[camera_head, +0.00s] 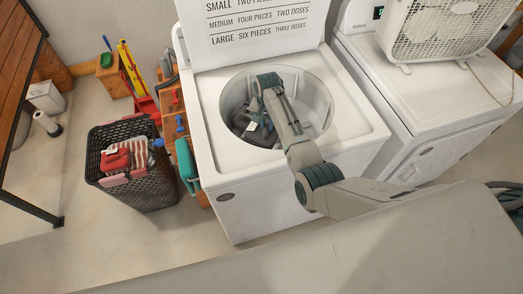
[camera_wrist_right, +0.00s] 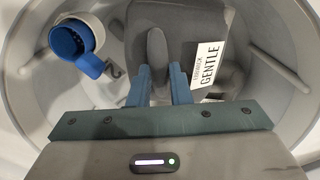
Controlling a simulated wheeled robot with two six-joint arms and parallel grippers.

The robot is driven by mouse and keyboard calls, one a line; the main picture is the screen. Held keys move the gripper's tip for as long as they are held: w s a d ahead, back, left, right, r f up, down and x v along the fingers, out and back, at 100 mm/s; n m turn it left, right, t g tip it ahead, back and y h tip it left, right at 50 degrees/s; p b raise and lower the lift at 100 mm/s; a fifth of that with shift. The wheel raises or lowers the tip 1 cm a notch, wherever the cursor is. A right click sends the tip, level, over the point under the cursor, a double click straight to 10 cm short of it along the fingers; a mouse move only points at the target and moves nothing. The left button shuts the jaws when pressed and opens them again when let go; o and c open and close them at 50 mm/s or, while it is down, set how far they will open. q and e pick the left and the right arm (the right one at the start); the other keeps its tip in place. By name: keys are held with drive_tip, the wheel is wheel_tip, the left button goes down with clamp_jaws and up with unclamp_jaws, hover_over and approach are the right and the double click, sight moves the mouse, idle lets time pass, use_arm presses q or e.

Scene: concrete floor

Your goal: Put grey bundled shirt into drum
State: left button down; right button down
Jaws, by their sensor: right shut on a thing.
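My right gripper (camera_wrist_right: 158,72) is down inside the washer drum (camera_head: 316,100). Its blue fingers are shut on a raised, narrow grey part of the grey bundled shirt (camera_wrist_right: 182,22). The shirt has a white "GENTLE" tag on its right side in the wrist view. In the head view the dark grey shirt (camera_head: 241,121) shows inside the drum, left of my right gripper (camera_head: 264,124), partly hidden by my arm. I cannot tell whether it touches the drum bottom. My left gripper is not in view.
A blue-and-white cup-shaped thing (camera_wrist_right: 72,40) is at the drum's left side. The washer (camera_head: 352,128) has its lid up. A dark basket (camera_head: 142,190) with red and striped cloth stands left. A dryer (camera_head: 440,95) bearing a fan (camera_head: 435,28) stands right.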

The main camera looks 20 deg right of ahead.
wheel_tip(320, 180, up, 14)
idle(0.9)
